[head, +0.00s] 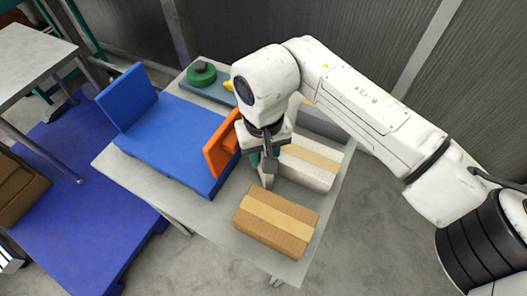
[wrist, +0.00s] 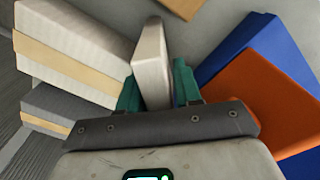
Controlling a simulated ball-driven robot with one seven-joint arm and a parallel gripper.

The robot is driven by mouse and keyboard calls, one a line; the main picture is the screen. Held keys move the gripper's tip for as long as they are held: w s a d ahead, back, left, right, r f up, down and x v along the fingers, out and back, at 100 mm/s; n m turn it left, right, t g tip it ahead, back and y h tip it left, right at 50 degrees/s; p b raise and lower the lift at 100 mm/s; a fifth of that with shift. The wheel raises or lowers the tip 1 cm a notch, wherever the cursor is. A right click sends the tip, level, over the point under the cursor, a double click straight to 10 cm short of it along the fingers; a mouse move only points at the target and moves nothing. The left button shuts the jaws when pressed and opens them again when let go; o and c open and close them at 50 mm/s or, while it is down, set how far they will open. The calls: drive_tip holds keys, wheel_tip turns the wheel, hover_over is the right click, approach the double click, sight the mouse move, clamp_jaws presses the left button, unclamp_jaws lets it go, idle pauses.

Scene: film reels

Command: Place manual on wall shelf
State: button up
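A pale, slim upright slab, possibly the manual, stands on the table below my gripper (head: 265,156) in the head view. In the wrist view this pale slab (wrist: 151,60) stands between the two teal fingertips of my gripper (wrist: 156,85). The fingers are apart with the slab between them; whether both touch it is unclear. An orange book-like panel (head: 216,146) leans upright just left of my gripper, and it also shows in the wrist view (wrist: 260,95). I cannot make out a wall shelf in either view.
The grey table (head: 190,208) carries a blue tray-like piece with a raised panel (head: 128,96), a brown taped box (head: 280,222), a white taped box (head: 305,177), a grey box (head: 318,121) and a green reel (head: 200,76). A blue pallet (head: 95,232) lies on the floor at left.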

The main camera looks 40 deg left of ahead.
drive_tip(key=shift+o, duration=1.4)
wheel_tip(320, 180, up, 12)
drive_tip(key=shift+r+b, duration=0.15)
drive_tip(key=shift+b, duration=0.25)
